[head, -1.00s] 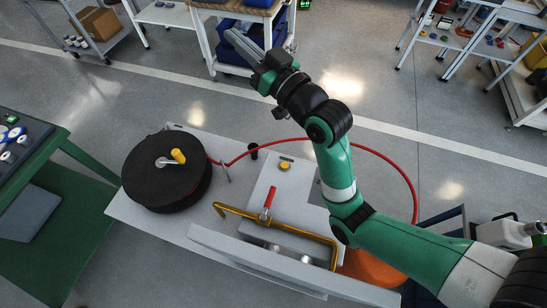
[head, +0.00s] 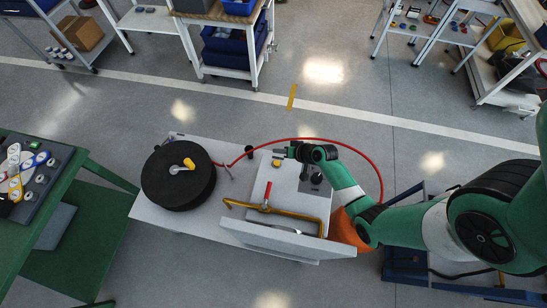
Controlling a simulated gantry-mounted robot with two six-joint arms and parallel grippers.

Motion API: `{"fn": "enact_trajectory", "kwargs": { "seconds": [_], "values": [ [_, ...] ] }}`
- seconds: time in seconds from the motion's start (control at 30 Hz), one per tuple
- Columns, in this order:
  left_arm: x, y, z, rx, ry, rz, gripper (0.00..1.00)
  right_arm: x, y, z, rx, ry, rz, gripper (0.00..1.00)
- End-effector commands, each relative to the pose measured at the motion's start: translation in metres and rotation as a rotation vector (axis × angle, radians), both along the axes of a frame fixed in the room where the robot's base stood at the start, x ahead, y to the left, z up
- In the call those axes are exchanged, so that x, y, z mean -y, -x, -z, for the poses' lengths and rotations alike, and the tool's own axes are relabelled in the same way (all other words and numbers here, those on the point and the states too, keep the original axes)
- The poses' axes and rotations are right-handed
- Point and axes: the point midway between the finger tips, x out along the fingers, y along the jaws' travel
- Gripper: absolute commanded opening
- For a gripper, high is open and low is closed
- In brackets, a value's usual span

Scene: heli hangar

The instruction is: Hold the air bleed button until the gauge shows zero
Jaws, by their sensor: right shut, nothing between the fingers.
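A yellow button (head: 276,162) sits on the top of a light grey cart (head: 150,206), near its back edge. I take it for the air bleed button. My right gripper (head: 280,152) is shut and empty, small in the picture, just behind and slightly right of the button. I cannot tell whether it touches anything. A small dark round fitting (head: 316,179) sits under my right wrist; it may be the gauge, but no needle or reading shows. My left gripper is not in view.
On the cart are a black hose reel (head: 178,185), a red-handled valve (head: 267,195), a brass pipe (head: 300,214) and an upright panel (head: 290,240). A red hose (head: 365,163) arcs behind. A green table (head: 62,200) stands left; open floor lies behind the cart.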

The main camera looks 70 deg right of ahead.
Motion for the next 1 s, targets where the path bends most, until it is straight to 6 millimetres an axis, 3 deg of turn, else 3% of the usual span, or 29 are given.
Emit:
{"fn": "enact_trajectory", "kwargs": {
  "seconds": [0.43,0.83,1.0],
  "values": [
    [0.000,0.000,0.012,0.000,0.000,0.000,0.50,0.000,-0.001,0.011,0.001,0.003,-0.002,0.00],
    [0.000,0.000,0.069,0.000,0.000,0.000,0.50,0.000,-0.001,0.067,0.001,0.004,-0.002,0.00],
    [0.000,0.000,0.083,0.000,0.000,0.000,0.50,0.000,-0.001,0.084,0.001,0.003,-0.002,0.00]
  ]
}}
